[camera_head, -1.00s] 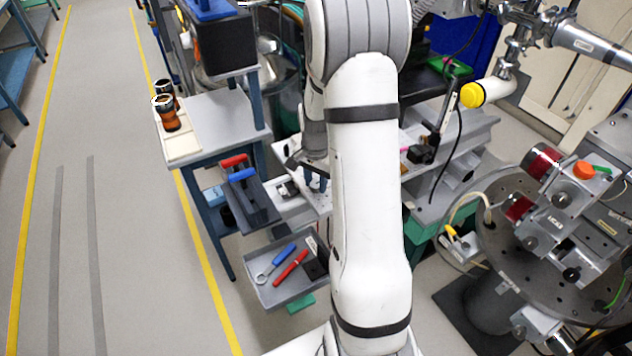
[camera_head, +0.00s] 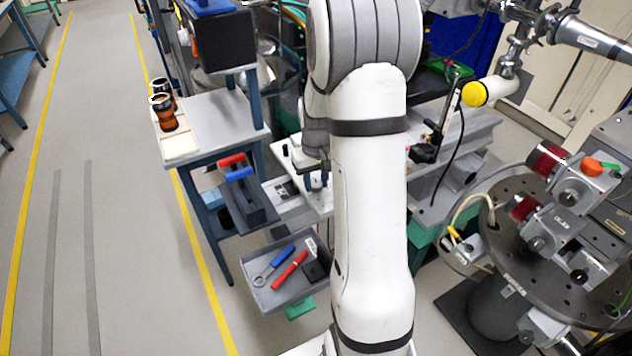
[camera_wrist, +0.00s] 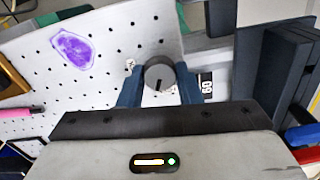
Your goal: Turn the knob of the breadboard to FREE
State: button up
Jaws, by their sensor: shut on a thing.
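The breadboard (camera_wrist: 112,62) is a pale plate with rows of dark holes; in the head view it shows in part (camera_head: 290,160) behind my arm. Its knob (camera_wrist: 158,70) is round and grey, with a dark pointer line directed down the wrist picture, toward my gripper body. My gripper (camera_wrist: 159,92) has its two blue fingers on either side of the knob and is shut on it. A black label with white characters (camera_wrist: 207,84) lies just right of the right finger, partly cut off; I cannot read a full word. In the head view my gripper (camera_head: 318,180) is partly hidden by my arm.
A purple-stained piece (camera_wrist: 73,48) lies on the breadboard, with a pink-tipped pen (camera_wrist: 18,113) at left. A dark block (camera_wrist: 272,70) stands close on the right. A tray with tools (camera_head: 262,298) sits below; a round perforated table (camera_head: 505,265) is at right. The left aisle is clear.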

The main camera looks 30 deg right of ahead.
aim_at(316, 183)
jog(key=n, duration=0.5)
jog(key=shift+b, duration=0.4)
dwell(0.3)
jog(key=o, duration=1)
notch_tip(316, 183, up, 8)
jog(key=shift+f, duration=0.1)
